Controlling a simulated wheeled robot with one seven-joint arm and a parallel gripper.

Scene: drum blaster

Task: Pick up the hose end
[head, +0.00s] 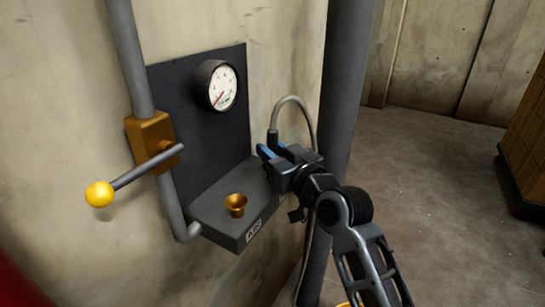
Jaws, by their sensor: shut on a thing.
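A grey hose (297,99) arcs up and over behind my gripper, in the middle of the head view. Its dark end piece (273,138) points down at the jaws. My gripper (268,155), with blue fingertips, is shut on the hose end, above the right part of a dark shelf (222,222). My gripper hides the lower part of the hose end, so I cannot tell whether it touches the shelf. The hose runs down again behind my wrist.
A brass cup-shaped fitting (235,205) sits on the shelf, left of my gripper. A gauge (221,86) is on the panel above. A valve lever with a yellow knob (99,194) sticks out at left. A grey post (345,95) stands close behind my arm.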

